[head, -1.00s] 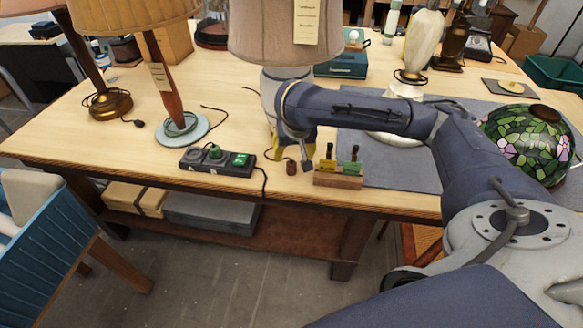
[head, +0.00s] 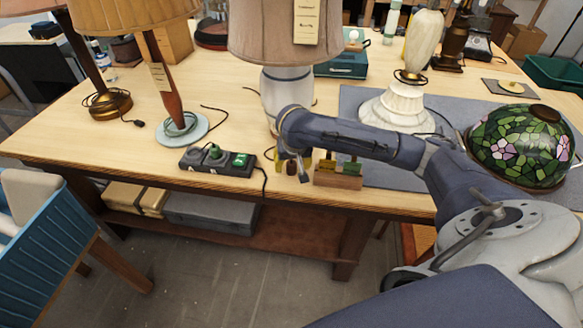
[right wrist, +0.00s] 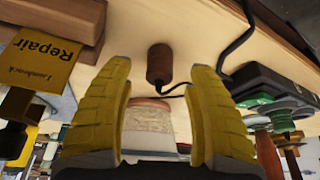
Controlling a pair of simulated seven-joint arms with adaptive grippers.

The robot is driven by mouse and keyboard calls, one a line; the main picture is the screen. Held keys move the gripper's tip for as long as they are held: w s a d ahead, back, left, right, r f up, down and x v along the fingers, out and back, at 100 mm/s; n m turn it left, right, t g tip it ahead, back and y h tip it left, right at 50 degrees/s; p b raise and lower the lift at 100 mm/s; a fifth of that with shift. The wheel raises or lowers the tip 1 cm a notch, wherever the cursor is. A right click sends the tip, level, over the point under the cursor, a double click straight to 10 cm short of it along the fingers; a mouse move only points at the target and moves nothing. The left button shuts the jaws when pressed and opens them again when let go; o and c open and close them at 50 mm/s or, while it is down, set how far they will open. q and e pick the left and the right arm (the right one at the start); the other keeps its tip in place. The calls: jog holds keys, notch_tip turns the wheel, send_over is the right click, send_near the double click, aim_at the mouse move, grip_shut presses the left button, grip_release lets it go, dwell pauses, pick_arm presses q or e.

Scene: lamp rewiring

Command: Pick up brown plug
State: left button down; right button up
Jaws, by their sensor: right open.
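My left gripper is not in view.
A black power strip (head: 218,162) with green parts lies left of the plug. A wooden block (head: 338,180) with yellow and green pieces stands close on the right. A lamp with a pink-beige shade (head: 270,45) stands behind. The table's front edge is near.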

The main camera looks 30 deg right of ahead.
jog(key=shift+x, duration=1.45)
jog(key=shift+o, duration=0.2)
grip_shut()
